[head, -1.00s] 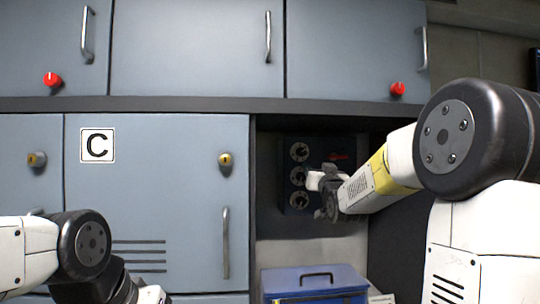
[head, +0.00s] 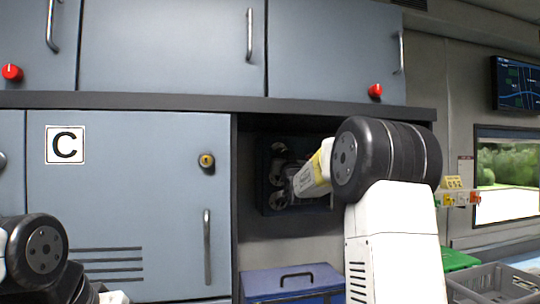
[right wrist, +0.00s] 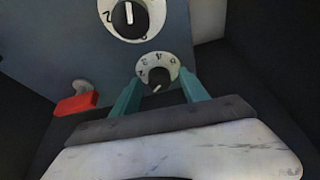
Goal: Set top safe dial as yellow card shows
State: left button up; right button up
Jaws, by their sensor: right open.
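The dark safe panel (head: 266,190) stands in the open bay, with a column of pale-rimmed dials. The top dial (head: 278,148) shows above my right gripper (head: 293,176), which is at the panel and partly covers the middle. In the right wrist view, my right gripper (right wrist: 161,82) is open. My left gripper is out of view.
A blue box (head: 260,281) with a handle stands below the panel. The bay's side walls and the shelf edge (head: 330,106) above hem in my right arm. A grey crate (head: 490,280) and a green box (head: 458,259) stand at right.

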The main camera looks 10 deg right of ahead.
grip_shut()
jog(key=shift+n, duration=0.4)
jog(key=n+y, duration=0.2)
jog(key=n, duration=0.1)
jog(key=n+y, duration=0.2)
jog(key=n, duration=0.2)
jog(key=shift+d+g, duration=0.2)
jog(key=shift+g, duration=0.1)
jog(key=shift+n+g+y, duration=0.4)
jog(key=shift+n+y, duration=0.25)
jog(key=shift+n, duration=0.85)
jog(key=shift+n+g+y, duration=0.4)
jog(key=shift+n+y, duration=0.25)
jog(key=shift+n, duration=1.15)
